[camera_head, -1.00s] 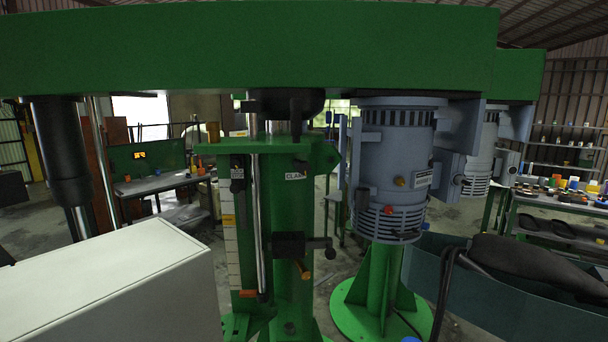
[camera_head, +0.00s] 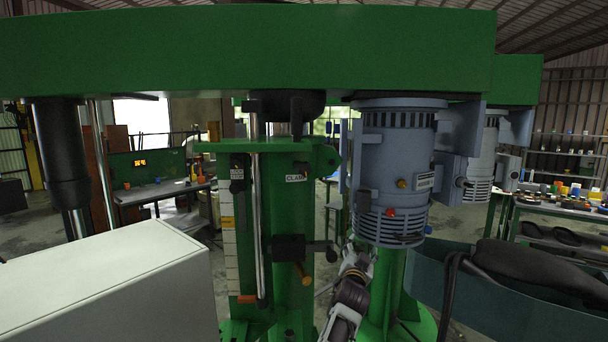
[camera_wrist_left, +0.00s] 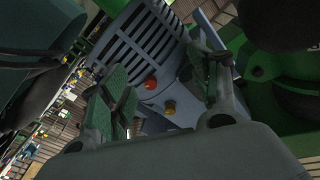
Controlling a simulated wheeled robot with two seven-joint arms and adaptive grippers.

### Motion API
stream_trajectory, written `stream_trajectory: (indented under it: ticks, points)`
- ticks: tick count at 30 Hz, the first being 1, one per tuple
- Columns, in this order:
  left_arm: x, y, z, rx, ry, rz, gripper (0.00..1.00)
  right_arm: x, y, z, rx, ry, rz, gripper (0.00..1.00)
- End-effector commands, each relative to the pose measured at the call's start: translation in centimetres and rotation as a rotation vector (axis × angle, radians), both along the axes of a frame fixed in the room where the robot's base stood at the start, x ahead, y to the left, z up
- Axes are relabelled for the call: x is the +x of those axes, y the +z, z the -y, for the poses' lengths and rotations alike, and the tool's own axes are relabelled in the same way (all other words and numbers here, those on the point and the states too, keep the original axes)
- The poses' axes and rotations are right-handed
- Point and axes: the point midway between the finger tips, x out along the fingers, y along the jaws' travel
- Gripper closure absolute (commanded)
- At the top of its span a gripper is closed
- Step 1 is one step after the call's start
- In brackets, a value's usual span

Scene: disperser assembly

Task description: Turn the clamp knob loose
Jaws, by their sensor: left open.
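The green column (camera_head: 285,215) carries a label (camera_head: 296,178) that seems to read CLAMP. The clamp knob cannot be made out there. My right gripper is not in view.
A grey-blue motor (camera_head: 392,175) with red and yellow fittings hangs above my left gripper; it fills much of the left wrist view (camera_wrist_left: 150,55). A white cabinet (camera_head: 110,285) stands front left. A dark blue-grey trough (camera_head: 510,300) lies at right. A green beam (camera_head: 250,50) spans overhead.

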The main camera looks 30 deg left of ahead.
Motion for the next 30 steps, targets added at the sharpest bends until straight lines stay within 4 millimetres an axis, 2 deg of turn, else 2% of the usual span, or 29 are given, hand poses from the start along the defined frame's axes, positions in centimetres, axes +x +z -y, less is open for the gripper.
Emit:
stream_trajectory:
  ticks: [1,6,9,13,15,19,23,30]
  points:
    - [-0.7,2.5,-0.9,0.015,0.027,0.035,0.38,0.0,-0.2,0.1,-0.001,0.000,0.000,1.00]
    - [-3.9,9.8,-4.1,0.074,0.137,0.125,0.38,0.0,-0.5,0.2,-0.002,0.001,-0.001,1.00]
    - [-6.3,13.6,-6.1,0.108,0.213,0.168,0.38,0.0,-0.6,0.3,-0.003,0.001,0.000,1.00]
    - [-9.7,17.4,-8.5,0.147,0.314,0.204,0.38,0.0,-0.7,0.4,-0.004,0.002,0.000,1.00]
    - [-11.2,18.6,-9.6,0.164,0.362,0.211,0.38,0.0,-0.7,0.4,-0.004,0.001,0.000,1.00]
    - [-13.1,19.9,-10.9,0.188,0.427,0.209,0.38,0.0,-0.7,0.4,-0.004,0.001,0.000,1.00]
    - [-13.7,20.2,-11.3,0.196,0.449,0.208,0.38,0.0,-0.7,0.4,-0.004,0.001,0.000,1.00]
    - [-13.7,20.2,-11.3,0.196,0.448,0.208,0.38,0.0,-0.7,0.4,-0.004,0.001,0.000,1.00]
